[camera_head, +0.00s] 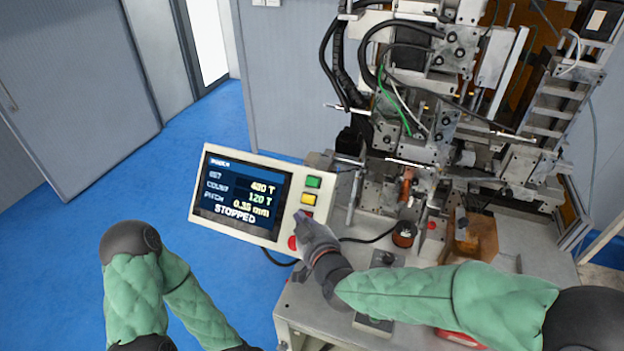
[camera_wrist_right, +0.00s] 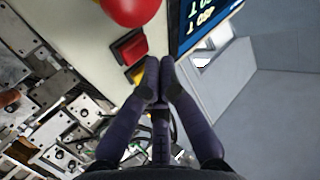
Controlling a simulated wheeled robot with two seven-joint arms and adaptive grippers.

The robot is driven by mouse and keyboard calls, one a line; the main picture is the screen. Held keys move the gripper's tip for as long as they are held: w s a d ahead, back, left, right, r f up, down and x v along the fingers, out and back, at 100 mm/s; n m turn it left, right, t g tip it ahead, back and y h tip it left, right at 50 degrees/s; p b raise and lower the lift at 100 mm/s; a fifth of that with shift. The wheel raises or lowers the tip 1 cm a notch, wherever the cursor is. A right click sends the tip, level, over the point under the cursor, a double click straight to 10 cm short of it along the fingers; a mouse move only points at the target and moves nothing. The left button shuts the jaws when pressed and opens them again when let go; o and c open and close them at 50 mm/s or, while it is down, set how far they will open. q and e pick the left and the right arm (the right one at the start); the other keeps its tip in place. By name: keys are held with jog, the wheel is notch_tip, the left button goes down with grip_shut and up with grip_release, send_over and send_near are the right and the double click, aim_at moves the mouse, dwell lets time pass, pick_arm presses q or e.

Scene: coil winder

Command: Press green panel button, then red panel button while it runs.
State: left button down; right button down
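The control panel (camera_head: 270,168) has a dark screen (camera_head: 240,196) that reads STOPPED, with a count of 120 T. Beside the screen are the green button (camera_head: 313,182), the yellow button (camera_head: 309,199) and the red button (camera_head: 306,212), which is partly hidden by my right gripper. My right gripper (camera_head: 301,218) is at the panel's lower right. In the right wrist view its fingertips (camera_wrist_right: 160,62) are together and empty, near the red button (camera_wrist_right: 130,46) and the yellow button (camera_wrist_right: 137,73). Contact cannot be told. The green button is hidden there. My left gripper is out of view.
A round red knob (camera_head: 293,242) sits below the red button, close to my right gripper; it also shows in the right wrist view (camera_wrist_right: 130,8). The winding machine (camera_head: 430,110) stands right of the panel. Blue floor (camera_head: 210,140) is open at the left.

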jog(key=shift+s+a+r+p, duration=0.2)
jog(key=shift+s+r+p, duration=0.15)
jog(key=shift+r+p, duration=0.15)
jog(key=shift+s+a+r+p, duration=0.3)
jog(key=shift+s+r+p, duration=0.3)
jog(key=shift+s+p, duration=0.15)
jog(key=shift+s+a+r+p, duration=0.25)
jog(key=shift+s+r+p, duration=0.3)
jog(key=shift+s+p, duration=0.15)
